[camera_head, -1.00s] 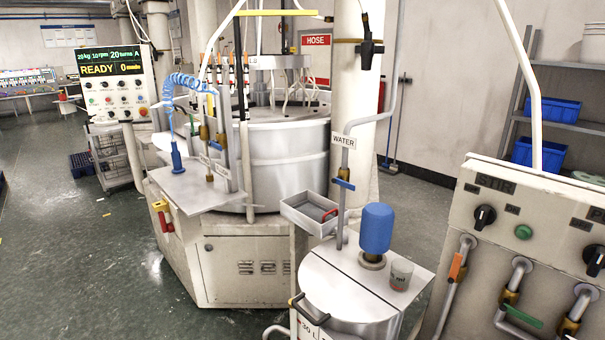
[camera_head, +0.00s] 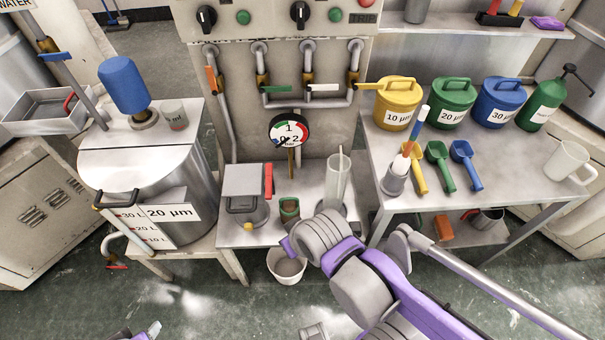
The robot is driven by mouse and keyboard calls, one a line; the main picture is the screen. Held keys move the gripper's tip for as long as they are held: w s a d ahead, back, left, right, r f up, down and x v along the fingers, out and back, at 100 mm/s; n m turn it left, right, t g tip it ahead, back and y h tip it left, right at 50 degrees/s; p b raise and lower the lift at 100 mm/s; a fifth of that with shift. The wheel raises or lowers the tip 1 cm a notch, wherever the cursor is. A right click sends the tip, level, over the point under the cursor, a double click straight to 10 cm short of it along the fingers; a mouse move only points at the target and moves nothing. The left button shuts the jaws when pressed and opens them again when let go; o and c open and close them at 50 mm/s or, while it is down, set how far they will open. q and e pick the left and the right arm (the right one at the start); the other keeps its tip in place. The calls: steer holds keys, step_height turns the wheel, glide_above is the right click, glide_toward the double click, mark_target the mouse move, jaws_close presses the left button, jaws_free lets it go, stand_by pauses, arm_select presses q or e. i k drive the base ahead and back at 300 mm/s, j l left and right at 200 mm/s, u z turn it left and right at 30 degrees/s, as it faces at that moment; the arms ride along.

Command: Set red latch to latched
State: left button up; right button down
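A small grey box-shaped device (camera_head: 246,190) stands on the low bench in the middle. An upright red lever (camera_head: 268,181) is on its right side; it may be the red latch, but I cannot tell whether it is latched. My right arm comes in from the lower right, its purple and grey wrist in front of the low bench. A small purple and grey tip, probably of my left gripper (camera_head: 148,331), shows at the bottom left edge.
A steel drum labelled 20 µm (camera_head: 150,195) with a blue motor (camera_head: 124,84) stands left. A pressure gauge (camera_head: 289,130) hangs below the valve panel. Yellow (camera_head: 397,108), green and blue tubs and scoops stand on the right table (camera_head: 510,175). A white bucket (camera_head: 286,268) is below.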

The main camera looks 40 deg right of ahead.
mark_target(270, 187)
steer(key=z, duration=0.95)
steer(key=i+l+z, duration=0.1)
steer(key=i+l, duration=0.3)
